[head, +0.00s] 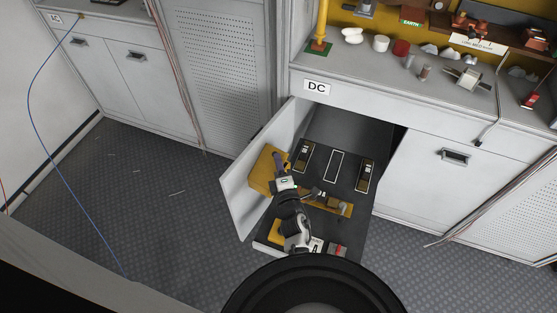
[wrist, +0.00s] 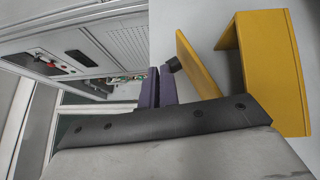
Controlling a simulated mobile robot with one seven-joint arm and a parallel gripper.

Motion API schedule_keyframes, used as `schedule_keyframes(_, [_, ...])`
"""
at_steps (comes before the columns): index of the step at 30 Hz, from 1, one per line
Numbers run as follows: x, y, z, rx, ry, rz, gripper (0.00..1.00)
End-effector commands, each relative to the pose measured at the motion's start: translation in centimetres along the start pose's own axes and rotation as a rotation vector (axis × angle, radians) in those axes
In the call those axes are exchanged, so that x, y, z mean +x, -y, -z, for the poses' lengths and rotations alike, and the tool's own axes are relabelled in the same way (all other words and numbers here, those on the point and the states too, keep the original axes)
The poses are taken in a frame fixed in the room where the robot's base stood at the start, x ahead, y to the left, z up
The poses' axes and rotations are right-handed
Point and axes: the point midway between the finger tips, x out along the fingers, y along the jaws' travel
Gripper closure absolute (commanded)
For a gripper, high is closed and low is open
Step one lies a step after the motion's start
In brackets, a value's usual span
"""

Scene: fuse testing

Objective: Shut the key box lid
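The yellow key box (head: 262,172) is mounted on the inner face of the open white cabinet door. The wrist view shows it at the right as a yellow box (wrist: 268,72). Its lid (wrist: 198,66) stands open as a slanted yellow panel, with a dark round knob (wrist: 173,64) near its edge. My gripper (head: 278,159) is beside the box; its purple fingers (wrist: 160,88) are close together with nothing seen between them. The fingertips appear right by the knob; I cannot tell whether they touch. My arm hides part of the box in the head view.
The open cabinet door (head: 245,205) stands left of a pulled-out dark tray (head: 322,215) holding instruments. A grey counter (head: 340,68) labelled DC carries small items above.

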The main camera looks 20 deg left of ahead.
Motion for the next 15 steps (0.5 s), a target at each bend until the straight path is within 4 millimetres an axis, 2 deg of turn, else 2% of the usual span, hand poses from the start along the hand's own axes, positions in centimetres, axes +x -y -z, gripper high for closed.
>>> schedule_keyframes(15, [1.3, 2.3, -1.3, -0.001, 0.008, -0.015, 1.00])
